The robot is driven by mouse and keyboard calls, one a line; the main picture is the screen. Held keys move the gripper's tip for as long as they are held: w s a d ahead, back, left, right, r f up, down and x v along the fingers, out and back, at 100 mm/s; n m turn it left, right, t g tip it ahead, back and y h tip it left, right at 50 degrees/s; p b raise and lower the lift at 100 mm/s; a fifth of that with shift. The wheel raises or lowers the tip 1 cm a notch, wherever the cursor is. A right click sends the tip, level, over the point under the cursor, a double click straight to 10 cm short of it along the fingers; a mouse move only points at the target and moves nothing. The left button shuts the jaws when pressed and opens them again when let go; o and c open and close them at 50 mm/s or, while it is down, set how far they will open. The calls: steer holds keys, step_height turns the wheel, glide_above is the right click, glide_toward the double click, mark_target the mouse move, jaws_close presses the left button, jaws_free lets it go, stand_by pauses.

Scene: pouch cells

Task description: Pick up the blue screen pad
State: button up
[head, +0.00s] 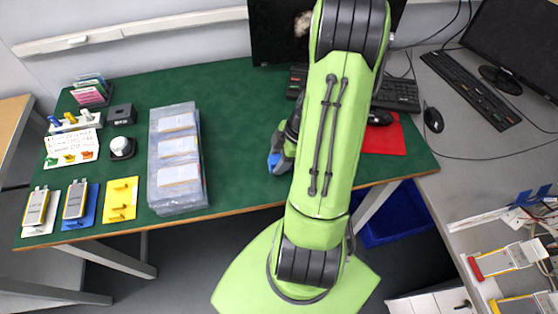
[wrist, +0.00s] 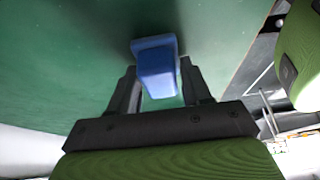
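The blue screen pad (wrist: 157,72) is a small block with a wider, flat far end. In the wrist view it sits between the two dark fingertips of my gripper (wrist: 158,68), which look closed on its sides. In the head view the blue pad (head: 274,161) shows at the left of my green arm, over the front middle of the green table. My arm hides most of my gripper there. I cannot tell exactly how high the pad is above the table.
On the green table (head: 236,120) stand clear stacked trays (head: 178,188), a yellow stand (head: 120,200), pouch cells on white and blue stands, and a lettered white board (head: 71,146). A red mat (head: 385,138), keyboard and monitor are at right. Table between trays and arm is clear.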

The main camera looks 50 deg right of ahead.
mark_target(279, 158)
steer(key=c, duration=0.5)
steer(key=shift+r, duration=0.15)
step_height(279, 158, up, 10)
steer(key=p, duration=0.3)
